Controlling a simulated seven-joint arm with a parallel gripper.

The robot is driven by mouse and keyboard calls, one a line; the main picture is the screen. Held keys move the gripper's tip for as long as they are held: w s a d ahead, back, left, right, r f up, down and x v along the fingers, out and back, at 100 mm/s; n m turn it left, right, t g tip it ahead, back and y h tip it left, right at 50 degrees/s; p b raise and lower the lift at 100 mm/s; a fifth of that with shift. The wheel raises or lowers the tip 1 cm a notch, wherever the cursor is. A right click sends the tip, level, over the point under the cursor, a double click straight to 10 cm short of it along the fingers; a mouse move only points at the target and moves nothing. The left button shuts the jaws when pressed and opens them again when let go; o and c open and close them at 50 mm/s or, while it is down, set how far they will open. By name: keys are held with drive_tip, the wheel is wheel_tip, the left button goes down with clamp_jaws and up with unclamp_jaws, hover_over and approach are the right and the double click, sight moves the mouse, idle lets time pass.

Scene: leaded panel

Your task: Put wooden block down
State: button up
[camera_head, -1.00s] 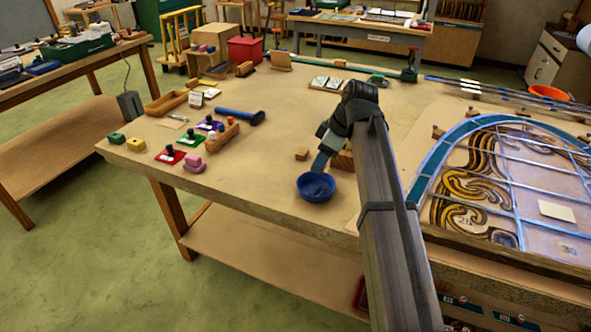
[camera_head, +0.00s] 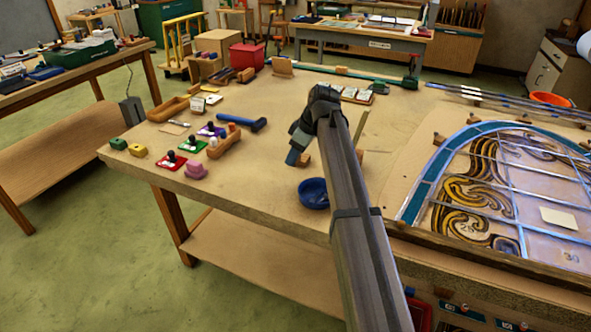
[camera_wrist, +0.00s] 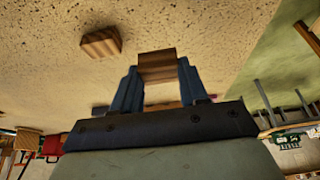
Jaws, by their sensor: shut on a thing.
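My gripper (camera_head: 292,158) is low over the workbench, a little behind and left of the blue bowl (camera_head: 313,194). In the wrist view its two blue fingers (camera_wrist: 158,82) are shut on a striped brown wooden block (camera_wrist: 157,66), which sticks out past the fingertips. I cannot tell whether the block touches the bench. A second wooden block (camera_wrist: 101,43) lies apart on the bench in the wrist view. In the head view a small wooden block (camera_head: 305,160) shows partly, just right of the fingers.
Left of my gripper are a hammer (camera_head: 243,122), a wooden holder (camera_head: 224,144) and colored cards with stampers (camera_head: 171,160). The leaded panel (camera_head: 480,190) covers the right side. Bare bench (camera_head: 255,185) lies left of the bowl.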

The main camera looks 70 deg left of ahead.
sight(295, 178)
drive_tip(key=shift+f, duration=2.85)
drive_tip(key=shift+f, duration=0.1)
drive_tip(key=o, duration=1)
drive_tip(key=v, duration=1.2)
